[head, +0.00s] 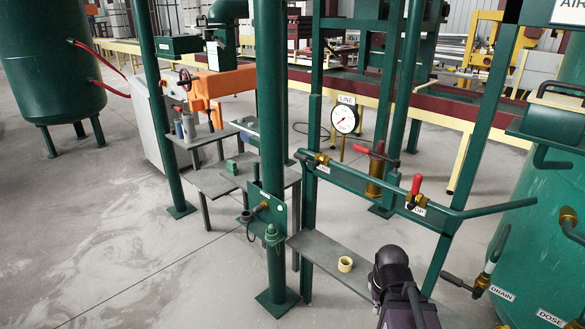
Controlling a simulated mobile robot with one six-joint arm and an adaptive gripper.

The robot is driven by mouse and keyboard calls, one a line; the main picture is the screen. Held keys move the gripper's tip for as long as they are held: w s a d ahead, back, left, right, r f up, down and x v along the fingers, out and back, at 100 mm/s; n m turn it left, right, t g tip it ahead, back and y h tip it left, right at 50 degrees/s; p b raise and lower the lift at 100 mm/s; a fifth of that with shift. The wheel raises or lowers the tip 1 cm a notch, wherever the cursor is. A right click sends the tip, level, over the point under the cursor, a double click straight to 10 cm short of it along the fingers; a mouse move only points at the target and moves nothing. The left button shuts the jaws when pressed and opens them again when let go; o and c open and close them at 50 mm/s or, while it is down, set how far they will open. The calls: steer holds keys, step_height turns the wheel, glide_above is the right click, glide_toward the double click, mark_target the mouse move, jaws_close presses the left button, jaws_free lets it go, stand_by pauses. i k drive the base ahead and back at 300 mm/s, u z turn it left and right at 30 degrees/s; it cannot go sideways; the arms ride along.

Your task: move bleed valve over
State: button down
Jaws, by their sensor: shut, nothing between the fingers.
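A green horizontal pipe carries two brass valves. Another red lever sits on a brass fitting (376,170) behind the pipe. I cannot tell which of these is the bleed valve. Dark links of my arm rise at the bottom right, in front of the grey shelf. I cannot make out my gripper's fingers.
A round gauge (344,118) labelled LINE stands behind the pipe. A yellowish ring (345,264) lies on the grey shelf (325,250). Green posts stand close around. A green tank (540,210) with DRAIN and DOSE labels is at the right. Open floor lies at the left.

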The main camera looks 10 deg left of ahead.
mark_target(298, 156)
steer(key=u, duration=0.25)
steer(key=i, duration=1.15)
steer(key=z, duration=0.25)
